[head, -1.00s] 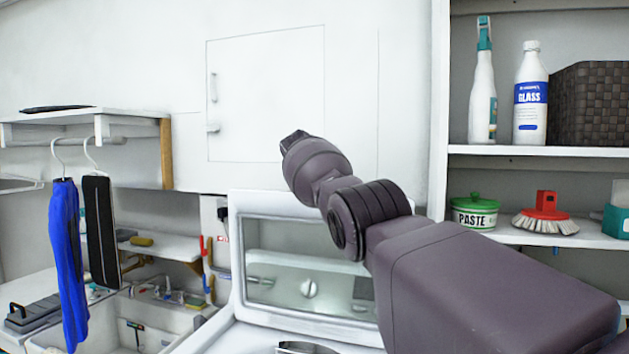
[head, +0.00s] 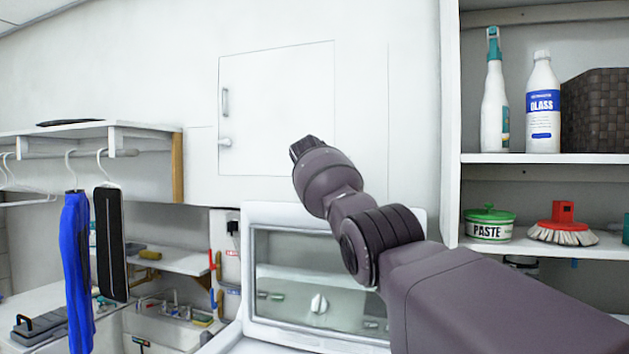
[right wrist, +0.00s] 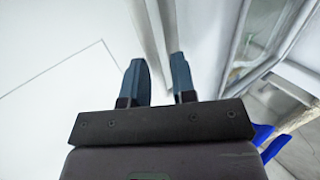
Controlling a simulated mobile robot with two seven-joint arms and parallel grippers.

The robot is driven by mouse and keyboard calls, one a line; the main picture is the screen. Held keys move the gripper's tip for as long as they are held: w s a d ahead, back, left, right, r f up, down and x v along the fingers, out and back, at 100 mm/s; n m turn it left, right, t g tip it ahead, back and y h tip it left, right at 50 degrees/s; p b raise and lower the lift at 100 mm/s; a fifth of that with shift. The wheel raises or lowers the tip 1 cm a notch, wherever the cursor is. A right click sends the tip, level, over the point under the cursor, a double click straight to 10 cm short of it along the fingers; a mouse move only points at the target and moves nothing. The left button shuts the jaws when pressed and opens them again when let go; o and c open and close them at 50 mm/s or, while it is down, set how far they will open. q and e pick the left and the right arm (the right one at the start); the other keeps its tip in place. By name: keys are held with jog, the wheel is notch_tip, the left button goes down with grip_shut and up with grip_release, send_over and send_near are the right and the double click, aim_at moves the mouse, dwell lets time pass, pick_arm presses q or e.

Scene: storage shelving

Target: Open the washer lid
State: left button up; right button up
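The washer lid (head: 251,285) is a white frame around a glass window, low in the middle of the head view. It stands raised, close to upright, with its glass facing me. My right arm crosses in front of its right side. My right gripper (head: 305,148) is above the lid's top edge, in front of the white wall, and apart from the lid in the picture. In the right wrist view its two blue fingers (right wrist: 160,82) are spread with nothing between them. My left gripper is out of view.
Open shelves at right hold a spray bottle (head: 495,95), a glass cleaner bottle (head: 542,105), a paste tub (head: 489,225) and a red brush (head: 562,225). At left, blue cloth (head: 76,265) hangs from a rail near a sink area. A flat wall panel (head: 280,100) is behind my gripper.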

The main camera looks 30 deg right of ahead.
pick_arm(q)
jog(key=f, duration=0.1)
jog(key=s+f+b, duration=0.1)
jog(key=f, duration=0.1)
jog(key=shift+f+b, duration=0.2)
jog(key=shift+b, duration=0.1)
pick_arm(e)
jog(key=v, duration=0.9)
jog(key=shift+a, duration=0.35)
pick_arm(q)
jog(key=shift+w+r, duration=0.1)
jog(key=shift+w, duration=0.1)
pick_arm(e)
jog(key=shift+s+r, duration=0.1)
jog(key=shift+s, duration=0.05)
